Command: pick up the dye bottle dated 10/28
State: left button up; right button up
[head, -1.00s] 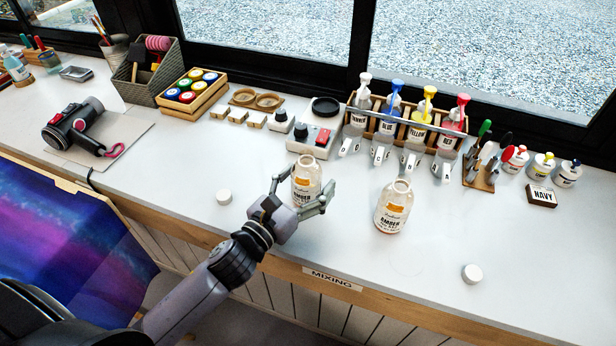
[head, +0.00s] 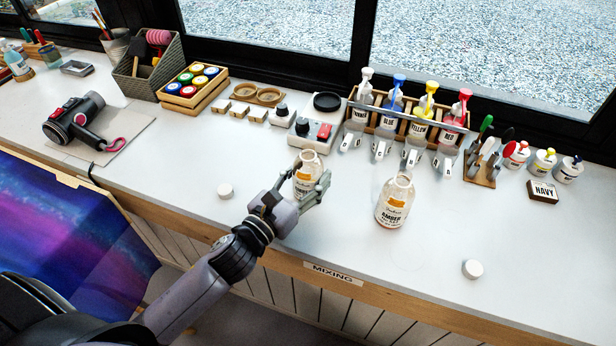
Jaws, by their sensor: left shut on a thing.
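Two open glass dye bottles with orange and white labels are on the white counter in the head view. My left gripper (head: 308,188) is shut on the left dye bottle (head: 308,163), its fingers around the lower body. That bottle is upright; I cannot tell whether its base touches the counter. The right dye bottle (head: 395,203) stands upright on the counter, apart from the gripper, its label reading AMBER. The dates on both labels are too small to read. My right gripper does not show.
One white cap (head: 225,191) lies left of the gripper, another white cap (head: 472,268) at the right. Behind stand a scale-like device (head: 312,133), a rack of pump bottles (head: 405,125) and a NAVY block (head: 543,192). The counter's front edge has a MIXING label (head: 333,272).

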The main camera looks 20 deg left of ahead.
pick_arm(q)
jog(key=shift+r, duration=0.15)
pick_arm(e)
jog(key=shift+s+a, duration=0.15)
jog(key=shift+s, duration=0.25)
